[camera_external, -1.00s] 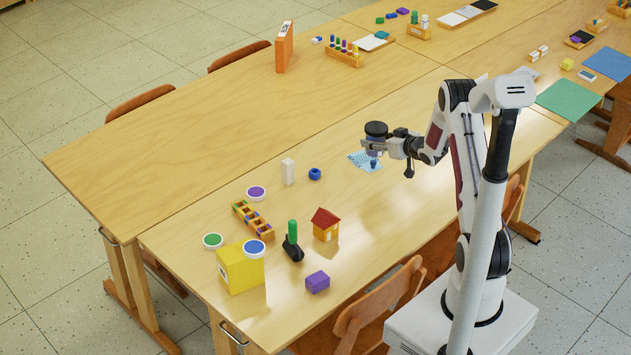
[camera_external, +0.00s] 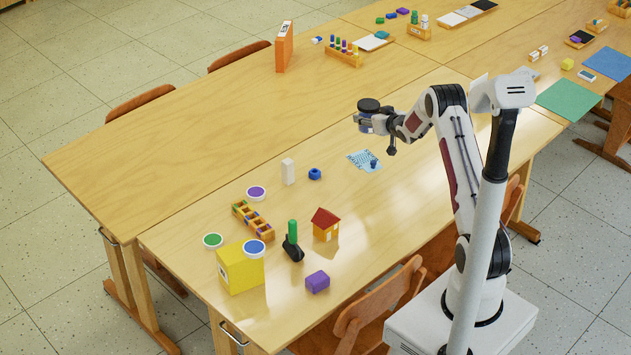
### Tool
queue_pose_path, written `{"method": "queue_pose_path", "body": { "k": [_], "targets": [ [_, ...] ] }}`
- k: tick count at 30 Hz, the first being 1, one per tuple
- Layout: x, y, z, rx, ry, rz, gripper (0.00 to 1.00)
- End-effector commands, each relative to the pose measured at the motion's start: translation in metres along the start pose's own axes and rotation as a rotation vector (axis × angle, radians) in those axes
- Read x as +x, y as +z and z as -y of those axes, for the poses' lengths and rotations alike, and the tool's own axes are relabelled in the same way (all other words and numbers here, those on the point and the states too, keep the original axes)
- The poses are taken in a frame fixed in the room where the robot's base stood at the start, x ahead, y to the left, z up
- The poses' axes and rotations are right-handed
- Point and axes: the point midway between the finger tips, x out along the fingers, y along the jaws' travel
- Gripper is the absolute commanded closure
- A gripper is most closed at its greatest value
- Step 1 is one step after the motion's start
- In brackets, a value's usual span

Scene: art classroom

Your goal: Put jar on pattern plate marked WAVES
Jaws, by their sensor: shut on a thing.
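A small dark blue object (camera_external: 373,164) stands on the plate's right part. The jaws partly cover the jar's body.
Table around the plate is mostly clear.

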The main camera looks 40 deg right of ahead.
Motion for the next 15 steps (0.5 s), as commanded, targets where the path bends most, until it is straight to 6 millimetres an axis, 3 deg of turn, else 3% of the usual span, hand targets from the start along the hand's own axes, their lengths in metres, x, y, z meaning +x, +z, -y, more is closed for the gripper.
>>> {"method": "queue_pose_path", "body": {
  "k": [8, 15],
  "targets": [
    [0.001, 0.002, 0.000, 0.000, -0.001, -0.001, 0.85],
    [0.010, 0.024, 0.000, 0.001, -0.001, 0.001, 0.85]
  ]
}}
